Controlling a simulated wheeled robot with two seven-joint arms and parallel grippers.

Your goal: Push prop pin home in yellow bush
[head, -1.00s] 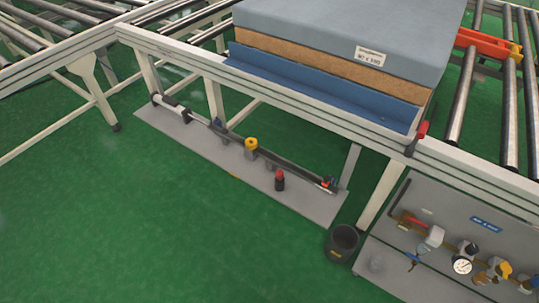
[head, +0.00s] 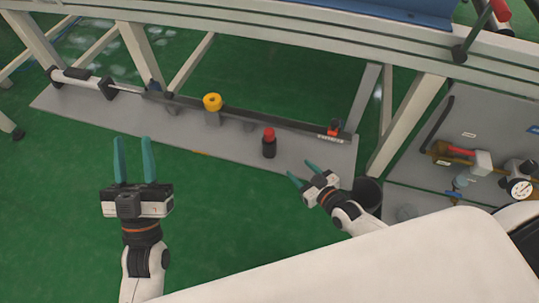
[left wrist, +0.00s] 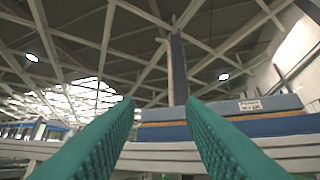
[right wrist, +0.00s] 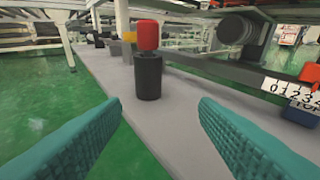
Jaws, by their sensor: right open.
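The yellow bush (head: 212,102) is a ring on a grey post beside a dark bar on the low grey plate. A red-topped black cylinder (head: 269,144), which looks like the prop pin, stands upright on the plate to its right. The cylinder also shows in the right wrist view (right wrist: 148,77), ahead of my fingers, with part of the yellow bush (right wrist: 129,37) behind it. My right gripper (head: 300,168) is open and empty, right of and nearer than the cylinder. My left gripper (head: 132,140) is open, empty and points up, left of and nearer than the bush.
The low grey plate (head: 75,105) lies under the conveyor frame (head: 250,32). A frame leg (head: 405,125) and a dark bin (head: 368,192) stand right of my right gripper. A tool board (head: 440,195) with a gauge (head: 520,188) is at far right. Green floor is clear in front.

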